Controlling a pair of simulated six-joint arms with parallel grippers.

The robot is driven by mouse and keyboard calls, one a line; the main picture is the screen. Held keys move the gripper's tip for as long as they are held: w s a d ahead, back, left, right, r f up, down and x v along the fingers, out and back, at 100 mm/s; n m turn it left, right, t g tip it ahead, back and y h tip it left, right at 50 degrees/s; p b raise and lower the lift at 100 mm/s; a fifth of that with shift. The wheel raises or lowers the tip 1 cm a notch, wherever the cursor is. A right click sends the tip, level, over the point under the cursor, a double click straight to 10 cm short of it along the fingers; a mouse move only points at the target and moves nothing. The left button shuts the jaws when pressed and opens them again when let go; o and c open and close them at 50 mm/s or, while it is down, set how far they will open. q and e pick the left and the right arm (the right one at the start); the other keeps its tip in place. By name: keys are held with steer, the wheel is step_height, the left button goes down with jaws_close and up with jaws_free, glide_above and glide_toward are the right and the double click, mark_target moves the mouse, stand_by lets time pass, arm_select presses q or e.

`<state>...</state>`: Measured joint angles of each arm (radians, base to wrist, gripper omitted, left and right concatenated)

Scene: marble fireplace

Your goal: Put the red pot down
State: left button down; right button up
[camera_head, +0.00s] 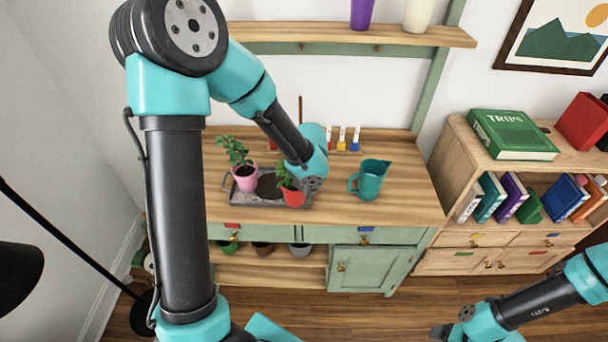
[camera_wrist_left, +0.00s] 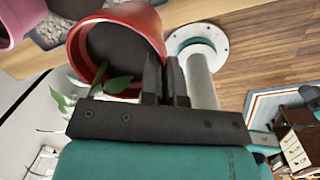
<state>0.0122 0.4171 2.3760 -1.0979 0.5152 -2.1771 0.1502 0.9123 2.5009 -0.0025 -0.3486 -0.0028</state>
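The red pot (camera_head: 293,198) holds a green plant and is at the right end of the grey tray (camera_head: 270,204). It fills the upper left of the left wrist view (camera_wrist_left: 141,17), with dark soil inside. My left gripper (camera_head: 309,186) is at the pot's right side. In the left wrist view its two fingers (camera_wrist_left: 166,80) are close together with the pot's rim between them. I cannot tell whether the pot's base touches the tray. My right gripper (camera_head: 440,332) is at the bottom edge, far from the pot; its fingers are unclear.
A pink pot (camera_head: 246,182) with a plant stands on the tray's left part, with dark soil beside it. A teal jug (camera_head: 370,181) stands to the right on the wooden worktop (camera_head: 405,205). Small coloured bottles (camera_head: 342,139) line the back. The worktop's front right is clear.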

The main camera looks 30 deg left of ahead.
arm_select(q)
steer(key=w+a, duration=0.4)
steer(key=w, duration=0.4)
steer(key=shift+a+f, duration=0.4)
steer(key=shift+f, duration=0.05)
steer(key=shift+f, duration=1.75)
steer(key=shift+f, duration=0.1)
steer(key=c, duration=1.3)
jaws_free()
steer(key=shift+s, duration=0.1)
steer(key=shift+c, duration=0.2)
